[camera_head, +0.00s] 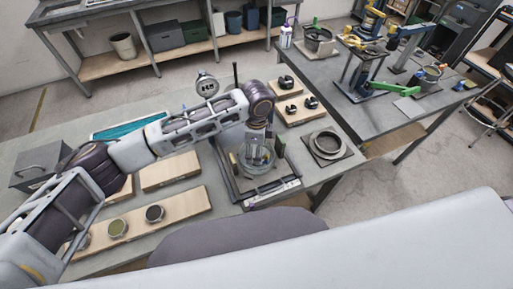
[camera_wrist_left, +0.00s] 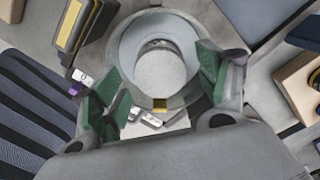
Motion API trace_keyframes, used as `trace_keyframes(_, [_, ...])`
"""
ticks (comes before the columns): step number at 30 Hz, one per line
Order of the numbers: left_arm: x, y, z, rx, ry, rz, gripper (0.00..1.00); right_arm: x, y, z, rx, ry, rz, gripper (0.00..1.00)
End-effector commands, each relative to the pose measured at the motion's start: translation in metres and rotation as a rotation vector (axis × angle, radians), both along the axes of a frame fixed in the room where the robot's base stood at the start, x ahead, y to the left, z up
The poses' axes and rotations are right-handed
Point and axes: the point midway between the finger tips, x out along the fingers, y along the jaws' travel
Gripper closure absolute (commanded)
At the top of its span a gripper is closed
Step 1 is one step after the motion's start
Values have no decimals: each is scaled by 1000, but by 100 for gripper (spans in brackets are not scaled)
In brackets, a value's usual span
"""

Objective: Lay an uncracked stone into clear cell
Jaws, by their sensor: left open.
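My left gripper (camera_head: 258,148) points down over a round, clear-looking cell (camera_head: 262,166) on a dark base plate. In the left wrist view my left gripper (camera_wrist_left: 158,82) has its green-padded fingers apart, one on each side of the ring-shaped cell (camera_wrist_left: 126,46). A pale grey round disc (camera_wrist_left: 162,70) lies inside the ring, apart from the pads; whether it is a stone or the cell's floor I cannot tell. A wooden board (camera_head: 183,206) holds round stones in dark rims, a greenish one (camera_head: 118,228) and a dark one (camera_head: 154,213); cracks are too small to see.
A grey ring (camera_head: 327,144) sits on a plate right of the cell. A wooden block (camera_head: 298,108) with dark parts is behind it. A grey box (camera_head: 38,165) stands at the far left. A second bench (camera_head: 403,116) at right carries lever equipment.

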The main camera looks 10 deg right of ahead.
Motion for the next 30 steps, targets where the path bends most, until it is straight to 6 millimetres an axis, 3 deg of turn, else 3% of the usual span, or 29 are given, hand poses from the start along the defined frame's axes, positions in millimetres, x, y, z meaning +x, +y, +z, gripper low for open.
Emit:
trace_keyframes(11, [0,-1,22,-2,-1,-1,25,0,1,0,1,0,0,60])
trace_keyframes(30, [0,-1,109,-1,-1,-1,25,0,1,0,1,0,-1,60])
